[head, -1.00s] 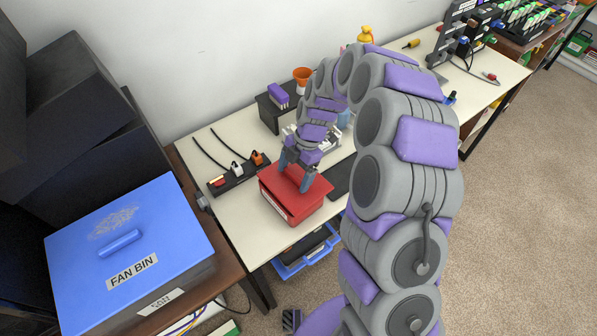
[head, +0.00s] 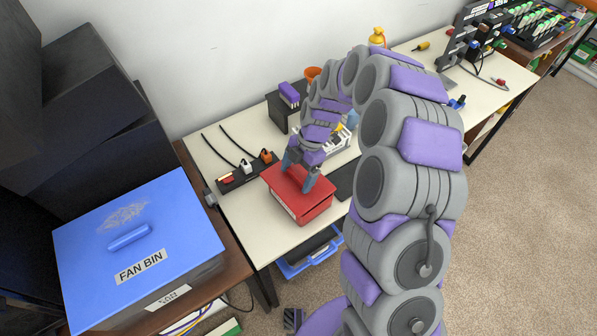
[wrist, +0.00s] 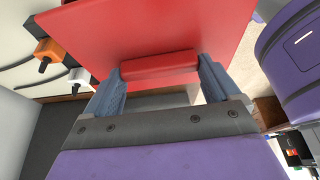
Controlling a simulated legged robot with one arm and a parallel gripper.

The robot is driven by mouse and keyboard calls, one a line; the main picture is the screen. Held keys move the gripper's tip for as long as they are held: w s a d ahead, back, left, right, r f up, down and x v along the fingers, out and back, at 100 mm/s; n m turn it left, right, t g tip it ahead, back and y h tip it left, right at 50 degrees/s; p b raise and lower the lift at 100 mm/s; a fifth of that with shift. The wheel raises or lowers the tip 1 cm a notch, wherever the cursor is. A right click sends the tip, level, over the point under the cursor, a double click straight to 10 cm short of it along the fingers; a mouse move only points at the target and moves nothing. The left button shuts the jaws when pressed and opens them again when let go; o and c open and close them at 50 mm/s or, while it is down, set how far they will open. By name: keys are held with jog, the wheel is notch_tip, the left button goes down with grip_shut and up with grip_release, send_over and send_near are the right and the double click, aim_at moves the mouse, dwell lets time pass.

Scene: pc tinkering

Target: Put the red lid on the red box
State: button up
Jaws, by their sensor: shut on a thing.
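In the wrist view, my gripper (wrist: 162,68) is shut on the red handle (wrist: 158,63), and the lid (wrist: 190,25) fills the upper middle. My fingers and arm hide part of the lid. I cannot tell whether the lid is fully seated on the rim.
A power strip with plugs (head: 246,170) lies left of the box. A dark stand (head: 283,113) with a purple block (head: 289,92) is behind it. A blue fan bin (head: 140,240) stands at the left. The table's front edge is close to the box.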

jog(key=shift+d+f, duration=0.25)
jog(key=shift+d, duration=0.4)
jog(key=shift+a+f, duration=0.35)
jog(key=shift+a, duration=0.15)
jog(key=shift+d+f, duration=0.15)
jog(key=shift+d, duration=0.25)
jog(key=o, duration=0.8)
jog(key=shift+o, duration=0.8)
jog(key=shift+a, duration=0.25)
jog(key=shift+o, duration=0.2)
jog(key=shift+d, duration=0.1)
